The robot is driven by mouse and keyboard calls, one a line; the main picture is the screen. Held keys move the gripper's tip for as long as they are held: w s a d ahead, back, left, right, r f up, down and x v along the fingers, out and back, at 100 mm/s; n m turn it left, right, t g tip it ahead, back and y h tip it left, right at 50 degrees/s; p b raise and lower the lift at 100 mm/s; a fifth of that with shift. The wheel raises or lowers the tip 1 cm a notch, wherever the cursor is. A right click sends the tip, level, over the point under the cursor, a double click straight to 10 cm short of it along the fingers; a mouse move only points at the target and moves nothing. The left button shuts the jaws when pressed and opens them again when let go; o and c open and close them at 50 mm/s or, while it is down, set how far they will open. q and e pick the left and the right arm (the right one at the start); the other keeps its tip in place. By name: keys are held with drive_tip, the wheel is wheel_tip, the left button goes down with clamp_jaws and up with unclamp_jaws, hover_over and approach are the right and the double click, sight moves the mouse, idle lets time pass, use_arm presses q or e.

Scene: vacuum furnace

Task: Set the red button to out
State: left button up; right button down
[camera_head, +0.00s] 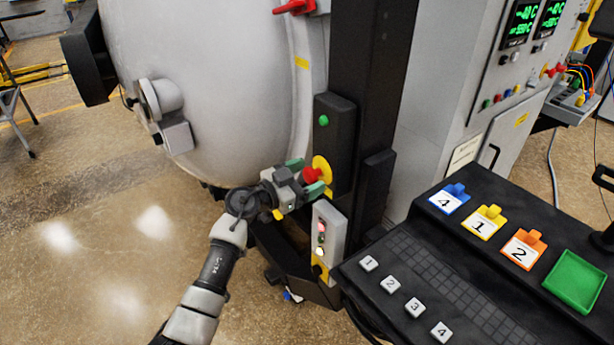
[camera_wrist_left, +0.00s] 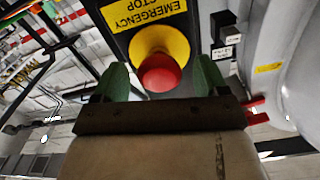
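The red button (camera_head: 311,175) is a mushroom-shaped emergency stop on a yellow round base (camera_head: 322,166), mounted on a dark post beside the furnace. In the left wrist view the red button (camera_wrist_left: 160,73) sits in the middle, under a yellow "EMERGENCY STOP" label (camera_wrist_left: 143,10) that appears upside down. My left gripper (camera_head: 305,177) is at the button, with its green fingertips spread. In the left wrist view the fingers of the left gripper (camera_wrist_left: 161,78) stand on either side of the button, with gaps visible; contact is not visible. I do not see my right gripper.
A green button (camera_head: 323,120) is above on the post, and a box with signal lights (camera_head: 327,230) is below. A black console (camera_head: 430,265) with numbered keys, numbered tags and a green tray (camera_head: 575,281) is at the right. The furnace's grey body (camera_head: 215,80) is behind left.

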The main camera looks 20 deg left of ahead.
use_arm(q)
drive_tip(key=b+v, duration=0.1)
drive_tip(key=v, duration=0.9)
drive_tip(key=shift+s+a, duration=0.3)
wheel_tip(320, 180, down, 25)
drive_tip(key=s+a+n+t+y+b, duration=0.1)
drive_tip(key=s+a+n+y, duration=0.15)
drive_tip(key=n+y, duration=0.3)
drive_tip(key=s+f+n+g+y, duration=0.1)
drive_tip(key=s+f+g+y, duration=0.1)
drive_tip(key=s+f, duration=0.45)
drive_tip(key=s+f+n+g+y, duration=0.1)
drive_tip(key=s+f+n+y, duration=0.15)
drive_tip(key=f, duration=0.75)
drive_tip(key=s+d+f+g, duration=0.1)
drive_tip(key=s+f+g, duration=0.2)
drive_tip(key=s, duration=0.9)
drive_tip(key=s+f+m+g, duration=0.1)
drive_tip(key=s+f+g, duration=0.3)
drive_tip(key=s+f, duration=0.5)
drive_tip(key=s+d+f+g+y+b, duration=0.1)
drive_tip(key=s+f+g, duration=0.3)
drive_tip(key=s, duration=1.1)
wheel_tip(320, 180, down, 3)
drive_tip(key=shift+d+r+m, duration=0.1)
drive_tip(key=shift+d+m, duration=0.2)
drive_tip(key=shift+m, duration=0.1)
